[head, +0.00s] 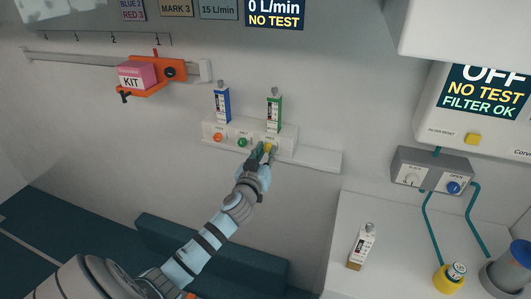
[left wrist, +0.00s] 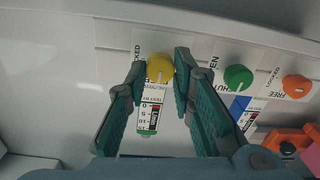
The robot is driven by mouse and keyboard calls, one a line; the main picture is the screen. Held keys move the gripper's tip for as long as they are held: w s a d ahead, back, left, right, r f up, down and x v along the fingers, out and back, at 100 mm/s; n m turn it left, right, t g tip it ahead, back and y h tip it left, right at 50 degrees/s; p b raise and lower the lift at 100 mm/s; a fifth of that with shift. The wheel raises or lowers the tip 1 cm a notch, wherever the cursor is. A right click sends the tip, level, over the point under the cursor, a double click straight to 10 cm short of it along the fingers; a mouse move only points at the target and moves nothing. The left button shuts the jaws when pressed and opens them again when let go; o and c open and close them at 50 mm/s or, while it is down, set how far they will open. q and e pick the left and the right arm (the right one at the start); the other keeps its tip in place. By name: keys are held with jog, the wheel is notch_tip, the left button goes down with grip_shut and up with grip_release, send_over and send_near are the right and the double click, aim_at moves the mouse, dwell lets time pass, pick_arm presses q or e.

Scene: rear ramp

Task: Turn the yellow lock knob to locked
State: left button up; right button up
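In the left wrist view the yellow knob (left wrist: 160,68) shows a white mark pointing down in the picture. A "LOCKED" label stands to its left there. My left gripper (head: 262,150) is at the knob. In the left wrist view the fingers of my left gripper (left wrist: 160,66) stand apart, one on each side of the knob, with slim gaps; firm contact does not show. My right gripper is out of view.
A green knob (head: 242,142) and an orange knob (head: 218,137) sit to the left on the same panel (head: 290,143). A blue-framed tube (head: 222,104) stands above them. An orange clamp with a pink kit (head: 137,76) hangs on a rail at left.

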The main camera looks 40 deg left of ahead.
pick_arm(q)
grip_shut()
jog(key=shift+m, duration=0.3)
jog(key=m, duration=0.7)
jog(key=shift+m+t, duration=0.3)
jog(key=shift+m, duration=0.1)
jog(key=m, duration=0.4)
jog(key=shift+m+h, duration=0.3)
jog(key=m+p, duration=0.1)
jog(key=m, duration=0.3)
jog(key=shift+f, duration=0.1)
jog(key=shift+m, duration=0.3)
